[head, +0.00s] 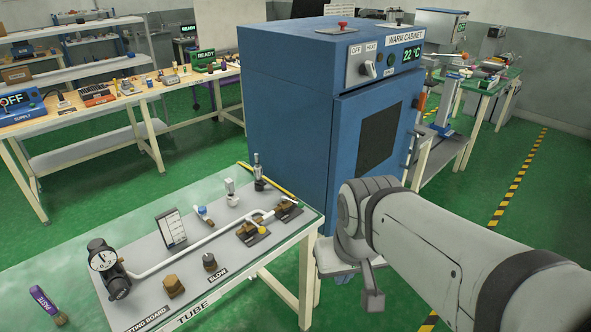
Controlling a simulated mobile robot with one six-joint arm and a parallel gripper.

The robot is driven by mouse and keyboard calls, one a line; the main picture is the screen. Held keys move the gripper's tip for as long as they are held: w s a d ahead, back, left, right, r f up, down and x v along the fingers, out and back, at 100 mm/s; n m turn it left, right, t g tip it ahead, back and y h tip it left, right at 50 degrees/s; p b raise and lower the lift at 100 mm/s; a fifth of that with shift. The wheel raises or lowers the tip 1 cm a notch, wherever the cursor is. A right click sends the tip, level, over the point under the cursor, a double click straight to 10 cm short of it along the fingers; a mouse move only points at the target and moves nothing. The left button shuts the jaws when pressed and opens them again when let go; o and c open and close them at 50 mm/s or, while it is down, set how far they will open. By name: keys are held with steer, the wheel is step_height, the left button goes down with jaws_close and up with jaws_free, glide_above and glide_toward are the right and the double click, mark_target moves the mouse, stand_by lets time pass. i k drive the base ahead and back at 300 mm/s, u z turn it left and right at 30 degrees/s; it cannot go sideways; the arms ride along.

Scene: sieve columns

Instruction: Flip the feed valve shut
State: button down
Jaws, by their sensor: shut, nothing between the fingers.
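No label reading feed shows, so I cannot tell for sure which part is the feed valve. A small fitting with a blue handle (204,215) lies on the grey fitting board (215,262). Its open or shut position is too small to read. My gripper (372,299) hangs at the end of my arm, right of the bench and in front of the blue cabinet. It is shut and empty, apart from the board.
The blue warm cabinet (290,105) stands close behind the bench (305,229). A black knob (210,261), a brass block (174,286), an upright card (171,230) and a purple-handled brush (46,304) are on the bench. Green floor (465,215) is open at right.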

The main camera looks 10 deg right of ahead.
mark_target(300, 205)
steer(key=z, duration=0.05)
steer(key=i, duration=1)
steer(key=z, duration=0.05)
